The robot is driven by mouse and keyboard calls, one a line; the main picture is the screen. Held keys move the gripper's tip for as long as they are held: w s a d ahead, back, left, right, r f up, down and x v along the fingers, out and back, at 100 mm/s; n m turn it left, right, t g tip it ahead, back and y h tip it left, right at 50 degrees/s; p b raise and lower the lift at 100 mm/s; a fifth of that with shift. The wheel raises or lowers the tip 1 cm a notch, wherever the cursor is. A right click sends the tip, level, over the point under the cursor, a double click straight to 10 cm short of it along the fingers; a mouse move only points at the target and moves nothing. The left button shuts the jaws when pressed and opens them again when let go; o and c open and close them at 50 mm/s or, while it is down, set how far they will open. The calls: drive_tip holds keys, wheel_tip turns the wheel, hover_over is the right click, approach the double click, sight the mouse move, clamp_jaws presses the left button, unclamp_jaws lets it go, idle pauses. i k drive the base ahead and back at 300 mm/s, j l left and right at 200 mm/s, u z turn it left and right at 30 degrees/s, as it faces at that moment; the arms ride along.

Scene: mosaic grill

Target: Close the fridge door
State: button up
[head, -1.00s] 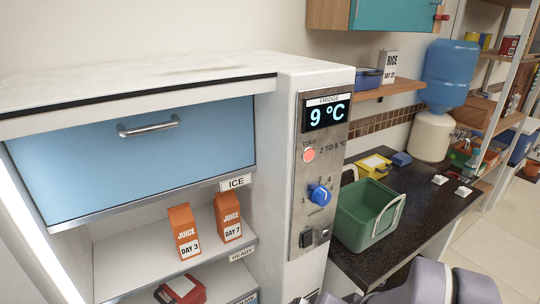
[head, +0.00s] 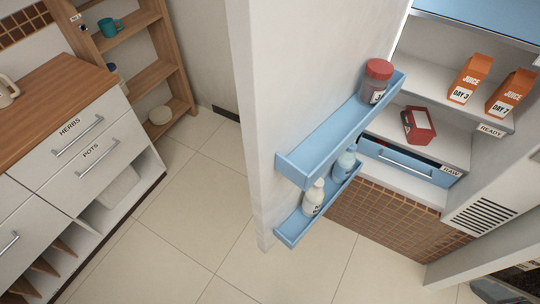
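The fridge door (head: 270,110) stands wide open in the head view, white, with its inner side turned to the right. Its two blue shelves (head: 322,140) carry a red-lidded jar (head: 376,82), a white bottle (head: 313,198) and a light-blue bottle (head: 346,162). The open fridge (head: 425,75) is to the right of the door, with two orange juice cartons (head: 470,80) on the upper shelf. A red and white package (head: 418,124) sits below them, above a blue drawer labelled RAW (head: 405,162). My gripper is not in view.
A cabinet with HERBS and POTS drawers (head: 75,140) stands at the left, with a wooden shelf unit (head: 150,60) behind it. Open tiled floor (head: 190,220) lies between the cabinet and the door. A vent grille (head: 482,212) is at the right.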

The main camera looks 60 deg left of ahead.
sight(299, 66)
drive_tip(key=k+j, duration=0.1)
drive_tip(key=j, duration=0.4)
drive_tip(key=k+j, duration=0.15)
drive_tip(key=j, duration=0.3)
drive_tip(key=k+j, duration=0.1)
drive_tip(key=j, duration=0.4)
drive_tip(key=k+j, duration=0.1)
drive_tip(key=j, duration=0.4)
drive_tip(key=k+j, duration=0.15)
drive_tip(key=j, duration=0.35)
drive_tip(key=i+j, duration=0.1)
drive_tip(key=j, duration=0.15)
drive_tip(key=k+j+z, duration=0.1)
drive_tip(key=j, duration=0.25)
drive_tip(key=k+j+z, duration=0.15)
drive_tip(key=j, duration=0.25)
